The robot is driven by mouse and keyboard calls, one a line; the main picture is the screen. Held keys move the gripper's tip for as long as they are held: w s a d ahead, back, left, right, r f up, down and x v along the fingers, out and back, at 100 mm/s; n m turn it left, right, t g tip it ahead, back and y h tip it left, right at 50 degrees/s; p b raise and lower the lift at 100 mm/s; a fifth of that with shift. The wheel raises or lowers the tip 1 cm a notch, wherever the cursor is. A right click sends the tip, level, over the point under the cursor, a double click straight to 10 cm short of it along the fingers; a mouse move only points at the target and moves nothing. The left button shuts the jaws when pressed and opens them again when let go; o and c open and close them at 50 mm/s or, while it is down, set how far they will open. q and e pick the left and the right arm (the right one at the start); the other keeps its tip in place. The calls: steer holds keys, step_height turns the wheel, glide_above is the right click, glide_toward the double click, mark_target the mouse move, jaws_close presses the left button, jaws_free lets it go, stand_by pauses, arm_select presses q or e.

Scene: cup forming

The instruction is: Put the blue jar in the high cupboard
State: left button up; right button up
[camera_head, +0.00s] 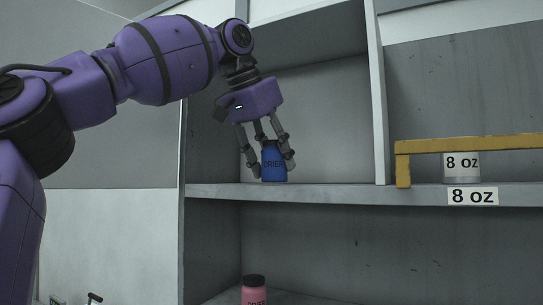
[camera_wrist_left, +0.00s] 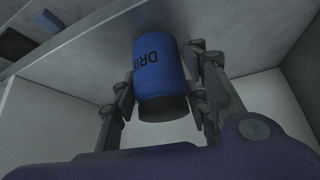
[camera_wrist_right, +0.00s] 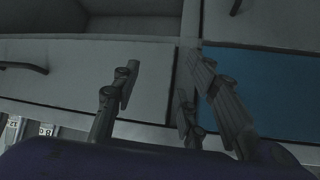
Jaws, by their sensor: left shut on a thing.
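The blue jar (camera_head: 273,162) with dark lettering is upright in the left compartment of the high cupboard (camera_head: 325,192). Its base is at the shelf board; I cannot tell whether it touches. My left gripper (camera_head: 268,160) comes down from above with its fingers shut around the jar. In the left wrist view the jar (camera_wrist_left: 162,65) sits between the fingers (camera_wrist_left: 163,85), its dark lid towards my palm. My right gripper (camera_wrist_right: 155,95) shows only in the right wrist view, its fingers spread apart with nothing between them.
A vertical divider (camera_head: 376,90) stands right of the jar. Beyond it are a yellow bar (camera_head: 470,144) and a container labelled 8 oz (camera_head: 461,167). A pink jar with a dark lid (camera_head: 254,291) stands below. Drawers (camera_wrist_right: 90,75) and a blue panel (camera_wrist_right: 265,90) face my right wrist.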

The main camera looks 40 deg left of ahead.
arm_select(q)
steer(key=shift+w+f, duration=0.1)
steer(key=shift+f, duration=0.05)
steer(key=o, duration=1.2)
steer(key=shift+f, duration=0.1)
steer(key=shift+r, duration=0.45)
steer(key=v, duration=1.1)
steer(key=shift+s+d+r, duration=0.15)
steer(key=shift+s, duration=0.1)
